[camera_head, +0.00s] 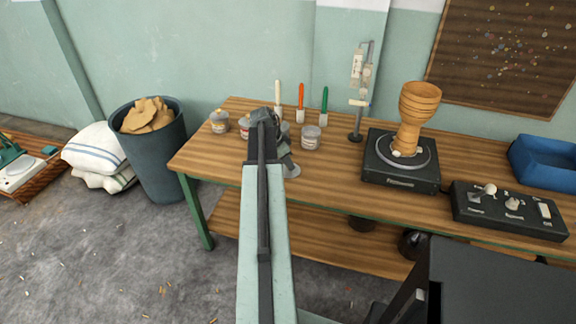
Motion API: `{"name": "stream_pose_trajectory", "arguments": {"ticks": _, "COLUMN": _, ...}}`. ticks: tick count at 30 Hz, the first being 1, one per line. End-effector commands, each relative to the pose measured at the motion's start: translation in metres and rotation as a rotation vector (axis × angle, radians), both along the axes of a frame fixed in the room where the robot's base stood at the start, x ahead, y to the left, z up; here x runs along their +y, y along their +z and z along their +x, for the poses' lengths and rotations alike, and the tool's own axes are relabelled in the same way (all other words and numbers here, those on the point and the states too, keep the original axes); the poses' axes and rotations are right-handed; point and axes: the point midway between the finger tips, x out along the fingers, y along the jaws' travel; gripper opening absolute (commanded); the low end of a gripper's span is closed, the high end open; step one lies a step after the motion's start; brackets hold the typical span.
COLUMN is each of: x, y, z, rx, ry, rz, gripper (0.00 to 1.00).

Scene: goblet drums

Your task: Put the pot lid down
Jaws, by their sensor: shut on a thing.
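My gripper (284,155) is over the left part of the wooden workbench (340,175), among small grey pots. It is shut on a small grey piece at its tip, which looks like the pot lid (293,171). My arm hides much of it, and I cannot tell whether it touches the bench top. A pot (310,138) with a pale label stands just right of my gripper. Another pot (219,122) stands at the far left, and a further pot (244,127) is partly behind my arm.
Several upright brushes (301,104) stand behind the pots. A metal stand (356,137), a black turntable (401,175) bearing a wooden goblet drum (415,117), a control box (509,211) and a blue tray (545,163) lie to the right. A dark bin (155,165) stands left of the bench.

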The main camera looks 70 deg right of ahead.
Motion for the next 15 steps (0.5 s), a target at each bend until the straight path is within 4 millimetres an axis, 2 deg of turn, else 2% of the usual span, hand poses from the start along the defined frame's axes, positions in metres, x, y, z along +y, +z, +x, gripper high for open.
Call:
{"name": "stream_pose_trajectory", "arguments": {"ticks": 5, "x": 0.0005, "y": -0.0029, "z": 0.001, "rx": 0.0, "ry": 0.001, "rz": 0.0, "gripper": 0.0}}
{"name": "stream_pose_trajectory", "arguments": {"ticks": 6, "x": 0.0005, "y": -0.0031, "z": 0.001, "rx": 0.0, "ry": 0.001, "rz": 0.0, "gripper": 0.25}}
{"name": "stream_pose_trajectory", "arguments": {"ticks": 8, "x": 0.0004, "y": -0.0018, "z": 0.0007, "rx": 0.0, "ry": 0.001, "rz": 0.0, "gripper": 0.41}}
{"name": "stream_pose_trajectory", "arguments": {"ticks": 9, "x": 0.0002, "y": -0.0018, "z": 0.0004, "rx": 0.0, "ry": 0.001, "rz": 0.0, "gripper": 0.44}}
{"name": "stream_pose_trajectory", "arguments": {"ticks": 15, "x": -0.0004, "y": -0.0018, "z": -0.0009, "rx": 0.0, "ry": -0.001, "rz": 0.0, "gripper": 0.44}}
